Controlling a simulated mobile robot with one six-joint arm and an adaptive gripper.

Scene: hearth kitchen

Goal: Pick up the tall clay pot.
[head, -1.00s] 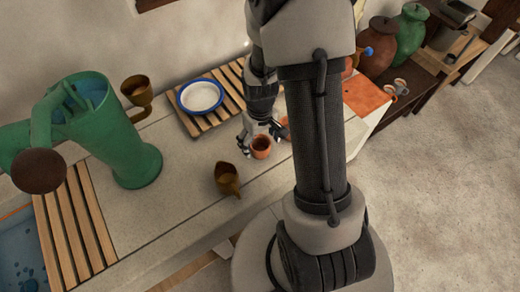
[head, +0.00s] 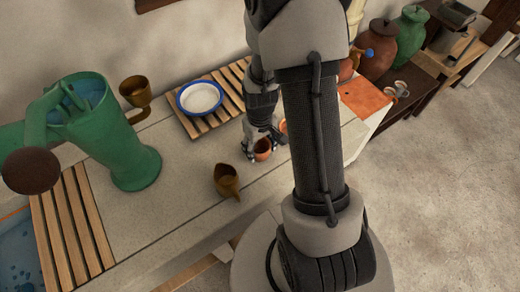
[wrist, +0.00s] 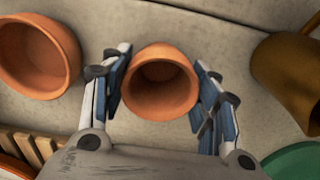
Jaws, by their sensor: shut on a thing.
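An orange clay pot (head: 262,155) is on or just above the counter, between the fingers of my gripper (head: 262,144) in the head view. In the wrist view the pot (wrist: 160,106) is upright, mouth toward the camera, with the blue-padded fingers of my gripper (wrist: 162,78) closed on its two sides. A second, wider-looking clay pot (wrist: 38,58) stands to the left in the wrist view. In the head view only a sliver of it (head: 283,126) shows beside my arm. From above I cannot compare their heights well, nor tell whether the held pot touches the counter.
A brown jug (head: 227,181) stands close by on the counter (head: 190,165). A blue-rimmed white bowl (head: 199,97) sits on a slatted rack behind. A big green pitcher (head: 130,160) and a brown cup (head: 135,92) are at left. The counter's front strip is clear.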

